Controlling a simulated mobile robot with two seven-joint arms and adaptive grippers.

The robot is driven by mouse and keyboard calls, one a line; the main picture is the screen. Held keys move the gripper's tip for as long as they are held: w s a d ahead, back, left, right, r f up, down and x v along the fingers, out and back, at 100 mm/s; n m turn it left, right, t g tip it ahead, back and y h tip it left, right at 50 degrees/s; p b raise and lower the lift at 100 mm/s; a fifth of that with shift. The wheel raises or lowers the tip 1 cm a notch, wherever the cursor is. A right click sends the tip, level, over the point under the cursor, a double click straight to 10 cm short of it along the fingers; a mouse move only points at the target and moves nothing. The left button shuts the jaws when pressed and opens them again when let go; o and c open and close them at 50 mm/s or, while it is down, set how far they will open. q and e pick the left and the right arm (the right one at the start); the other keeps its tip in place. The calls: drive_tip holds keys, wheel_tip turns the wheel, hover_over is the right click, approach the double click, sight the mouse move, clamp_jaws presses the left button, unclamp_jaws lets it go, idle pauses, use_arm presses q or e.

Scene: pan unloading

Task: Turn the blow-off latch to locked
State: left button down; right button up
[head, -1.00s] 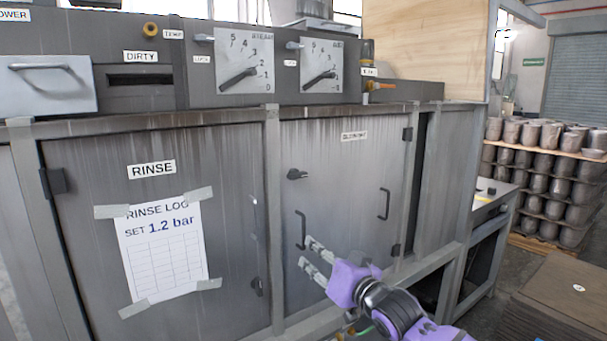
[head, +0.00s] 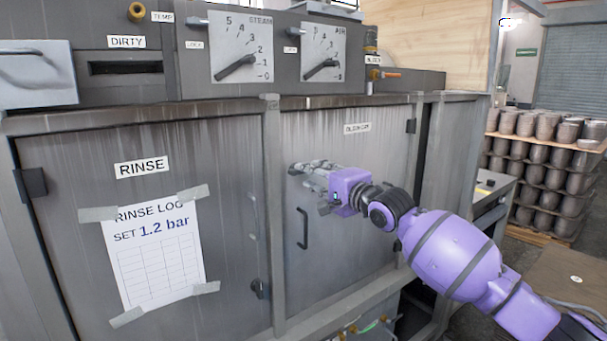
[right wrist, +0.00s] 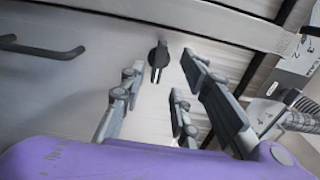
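A small black turn latch (right wrist: 158,58) sits on the grey right-hand door (head: 345,225) of the machine. In the right wrist view its handle points down in the picture, between my fingertips. In the head view my fingers mostly hide it. My right gripper (head: 300,172) is at the door's upper left, in front of the latch. In the right wrist view it is open (right wrist: 162,72), with a finger on each side of the latch and gaps visible. I cannot tell whether the fingers touch the door. My left gripper is not in view.
A dark bar handle (head: 302,228) is below my right gripper. The RINSE door (head: 60,200) to the left carries a taped log sheet (head: 155,260) and another black latch (head: 257,288). Gauges (head: 241,47) stand above. Stacked pots (head: 545,160) are at the far right.

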drive_tip(key=shift+b+x, duration=0.3)
drive_tip(key=shift+x, duration=2)
drive_tip(key=shift+f, duration=0.1)
drive_tip(key=shift+c, duration=0.3)
clamp_jaws()
